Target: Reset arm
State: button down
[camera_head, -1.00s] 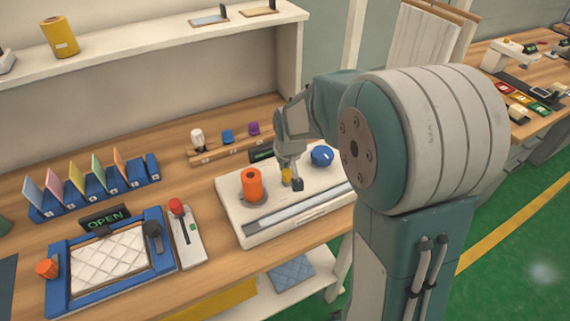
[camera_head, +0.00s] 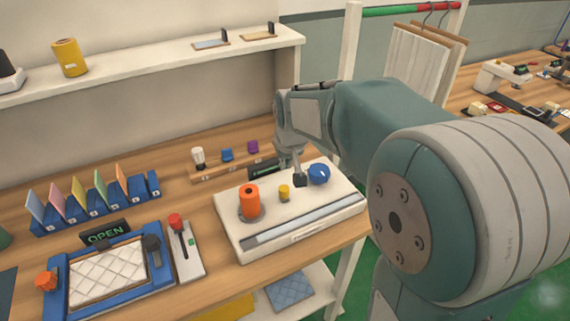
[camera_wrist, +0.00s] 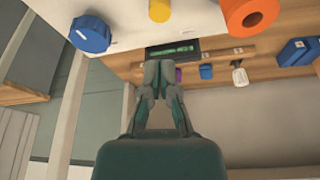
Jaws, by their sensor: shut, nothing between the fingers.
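My arm reaches over the workbench from the right in the head view. My gripper (camera_head: 299,181) hangs above the white machine (camera_head: 232,222), between the yellow knob (camera_head: 284,193) and the blue knob (camera_head: 319,174). In the wrist view my gripper (camera_wrist: 160,72) shows its fingertips together with nothing between them. The blue knob (camera_wrist: 90,34), the yellow knob (camera_wrist: 159,10) and the orange cylinder (camera_wrist: 250,14) lie beyond the fingertips there, apart from them. The orange cylinder (camera_head: 249,199) stands upright on the machine in the head view.
A blue frame (camera_head: 62,283) with a white quilted pad (camera_head: 108,275) lies at left, beside a red-topped lever (camera_head: 177,224). A wooden rack (camera_head: 207,177) with small pegs stands behind the machine. A shelf (camera_head: 130,58) runs above. A blue pad (camera_head: 290,291) lies below.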

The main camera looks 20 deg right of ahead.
jog(key=s+r+t, duration=0.1)
jog(key=s+r, duration=0.1)
jog(key=s, duration=1)
jog(key=s+r, duration=0.3)
jog(key=s, duration=0.9)
jog(key=shift+a+t, duration=0.25)
jog(key=shift+t, duration=0.15)
dwell(0.7)
